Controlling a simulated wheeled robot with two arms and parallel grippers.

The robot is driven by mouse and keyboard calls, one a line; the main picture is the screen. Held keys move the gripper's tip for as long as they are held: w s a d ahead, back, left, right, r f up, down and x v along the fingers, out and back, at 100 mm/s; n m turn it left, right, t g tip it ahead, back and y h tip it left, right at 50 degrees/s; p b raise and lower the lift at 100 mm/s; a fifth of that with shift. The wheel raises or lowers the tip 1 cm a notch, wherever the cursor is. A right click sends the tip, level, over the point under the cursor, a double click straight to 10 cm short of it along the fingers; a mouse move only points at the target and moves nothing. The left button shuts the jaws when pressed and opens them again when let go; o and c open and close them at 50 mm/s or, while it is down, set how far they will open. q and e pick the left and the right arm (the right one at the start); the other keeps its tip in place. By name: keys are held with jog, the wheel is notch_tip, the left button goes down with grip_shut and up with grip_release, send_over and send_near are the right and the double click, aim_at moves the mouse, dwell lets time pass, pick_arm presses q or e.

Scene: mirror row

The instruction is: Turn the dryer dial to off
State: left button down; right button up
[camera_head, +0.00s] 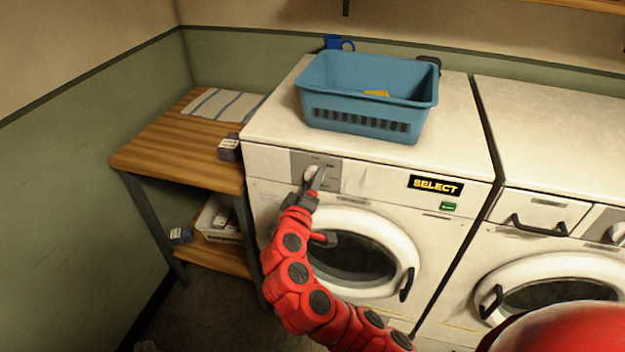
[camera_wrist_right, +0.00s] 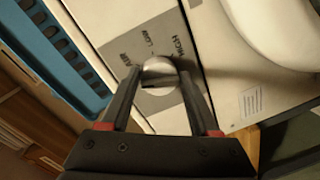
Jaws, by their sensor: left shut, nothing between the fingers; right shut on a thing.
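The dryer dial (camera_head: 310,173) is a pale round knob on a grey panel (camera_head: 331,183) at the upper left of the left machine's front. In the right wrist view the dial (camera_wrist_right: 158,68) sits between the two dark fingers of my right gripper (camera_wrist_right: 160,75), which is shut on it. The labels AIR, LOW and HIGH show around it; I cannot read an off label or tell where the dial points. In the head view my right gripper (camera_head: 317,181) covers part of the dial. My left gripper is not clearly visible.
A blue basket (camera_head: 365,117) stands on top of the left machine (camera_head: 270,130), with a blue mug (camera_head: 334,42) behind it. A wooden table (camera_head: 165,145) with a striped cloth (camera_head: 222,104) is at left. A second machine (camera_head: 555,110) stands close at right.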

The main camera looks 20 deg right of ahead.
jog(key=n+p, duration=0.1)
jog(key=n, duration=0.2)
jog(key=shift+r+h, duration=0.2)
jog(key=shift+h, duration=0.1)
jog(key=shift+n, duration=0.3)
jog(key=o, duration=1.3)
jog(key=shift+f, duration=0.1)
